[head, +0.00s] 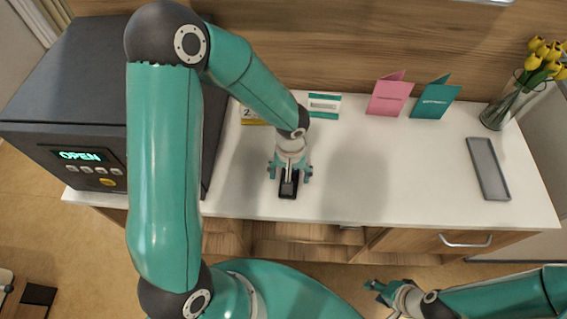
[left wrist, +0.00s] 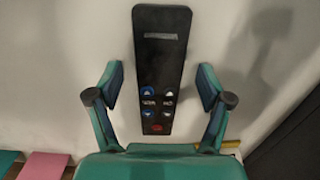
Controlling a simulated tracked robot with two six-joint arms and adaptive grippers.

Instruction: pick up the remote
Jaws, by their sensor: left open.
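The remote (head: 289,188) is a dark handset lying on the white bedside top near its front edge. In the left wrist view the remote (left wrist: 160,60) shows blue, white and red buttons. My left gripper (head: 290,173) is over the remote, pointing down. In the left wrist view my left gripper (left wrist: 160,88) is open, with one finger on each side of the remote and gaps between fingers and remote. My right gripper (head: 381,293) is low in front of the cabinet, away from the remote; its jaw state is unclear.
A dark safe (head: 60,110) with an OPEN display stands at the left. A pink card (head: 390,96), a teal card (head: 434,99), a vase of yellow tulips (head: 507,103) and a grey tray (head: 487,168) are to the right. The top between remote and tray is clear.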

